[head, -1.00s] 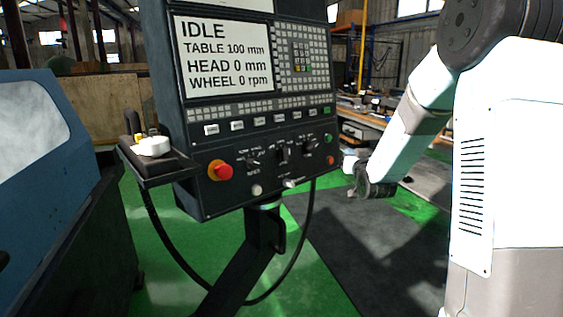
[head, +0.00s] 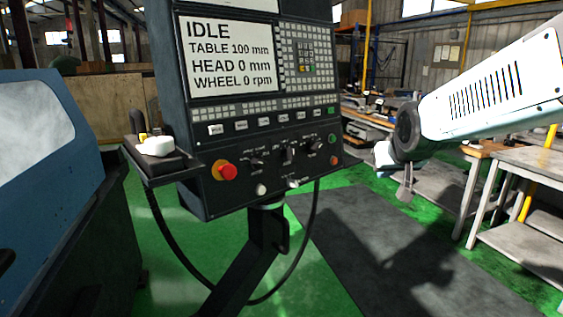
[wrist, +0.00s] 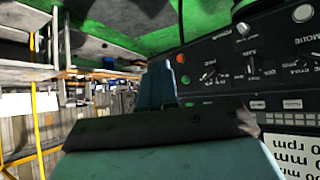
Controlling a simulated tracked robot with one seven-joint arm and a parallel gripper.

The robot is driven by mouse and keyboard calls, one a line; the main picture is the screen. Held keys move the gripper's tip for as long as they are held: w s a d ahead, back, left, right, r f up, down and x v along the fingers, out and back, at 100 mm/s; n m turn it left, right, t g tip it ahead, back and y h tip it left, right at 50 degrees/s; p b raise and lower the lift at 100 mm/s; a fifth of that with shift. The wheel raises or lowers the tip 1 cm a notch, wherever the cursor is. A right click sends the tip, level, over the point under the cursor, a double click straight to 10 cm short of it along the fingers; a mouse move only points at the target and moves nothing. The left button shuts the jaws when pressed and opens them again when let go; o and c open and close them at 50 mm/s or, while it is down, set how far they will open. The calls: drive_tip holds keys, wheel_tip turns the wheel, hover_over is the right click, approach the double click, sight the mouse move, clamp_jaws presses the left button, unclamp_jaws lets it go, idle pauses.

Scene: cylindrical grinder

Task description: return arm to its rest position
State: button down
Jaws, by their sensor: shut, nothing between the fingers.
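My arm comes in from the right of the head view, its white link tilted down to the left. My gripper (head: 405,186) hangs at its end, pointing down, a little right of the control panel (head: 245,190) and apart from it. In the wrist view the fingers (wrist: 158,86) are together with nothing between them. The panel also shows upside down at the right of the wrist view (wrist: 235,85). Its screen (head: 226,56) reads IDLE, TABLE 100 mm, HEAD 0 mm, WHEEL 0 rpm.
A red emergency button (head: 228,172) and several knobs are on the panel front. A shelf (head: 165,171) with a white object (head: 157,146) juts from its left. A blue machine (head: 50,150) stands left. Grey tables (head: 530,165) stand right. The dark floor mat (head: 370,255) is clear.

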drive_tip(key=s+f+g, duration=0.1)
drive_tip(key=s+g, duration=0.3)
drive_tip(key=s, duration=1.3)
drive_tip(key=shift+s+a+f+y, duration=0.2)
drive_tip(key=shift+s+y, duration=0.1)
drive_tip(key=shift+s, duration=0.1)
